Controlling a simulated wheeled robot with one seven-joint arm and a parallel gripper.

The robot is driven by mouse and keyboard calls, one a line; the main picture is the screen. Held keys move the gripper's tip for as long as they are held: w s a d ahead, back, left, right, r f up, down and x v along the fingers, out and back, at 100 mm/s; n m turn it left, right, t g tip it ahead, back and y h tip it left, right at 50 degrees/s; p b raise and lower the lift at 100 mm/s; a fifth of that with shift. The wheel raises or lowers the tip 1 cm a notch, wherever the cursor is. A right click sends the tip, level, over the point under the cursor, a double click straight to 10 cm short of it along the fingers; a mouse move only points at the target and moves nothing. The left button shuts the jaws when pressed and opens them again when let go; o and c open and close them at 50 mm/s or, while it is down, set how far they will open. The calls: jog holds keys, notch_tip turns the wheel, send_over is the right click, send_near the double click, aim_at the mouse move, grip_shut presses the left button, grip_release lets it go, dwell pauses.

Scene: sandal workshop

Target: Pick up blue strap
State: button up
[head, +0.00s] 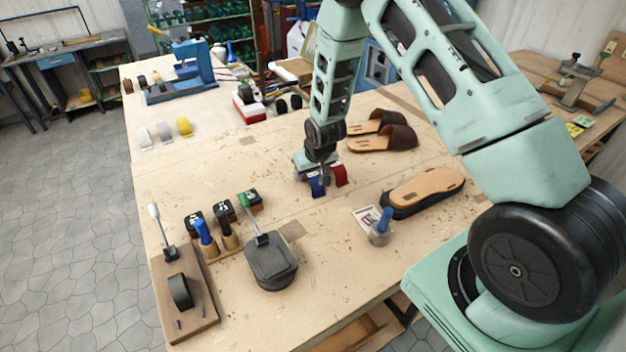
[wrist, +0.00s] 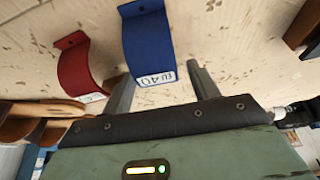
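The blue strap (head: 318,188) is a curved band standing on the wooden workbench (head: 230,180), with a white label reading EU 40 at its near end. In the wrist view the blue strap (wrist: 150,45) lies ahead of and between my two spread fingers. My gripper (wrist: 158,74) is open, and nothing is seen clamped in it. In the head view my gripper (head: 322,174) is right at the blue strap and partly covers it. I cannot tell whether the fingers touch the strap. A red strap (head: 341,177) stands just to the right; it also shows in the wrist view (wrist: 74,66).
Brown sandals (head: 385,139) lie behind and to the right. A sandal sole (head: 425,190) and a small pot with a blue handle (head: 381,232) are to the right. A black container (head: 270,264) is front left. The bench left of the straps is mostly clear.

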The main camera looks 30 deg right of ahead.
jog(key=c, duration=0.7)
jog(key=shift+r, duration=0.1)
jog(key=shift+c, duration=0.2)
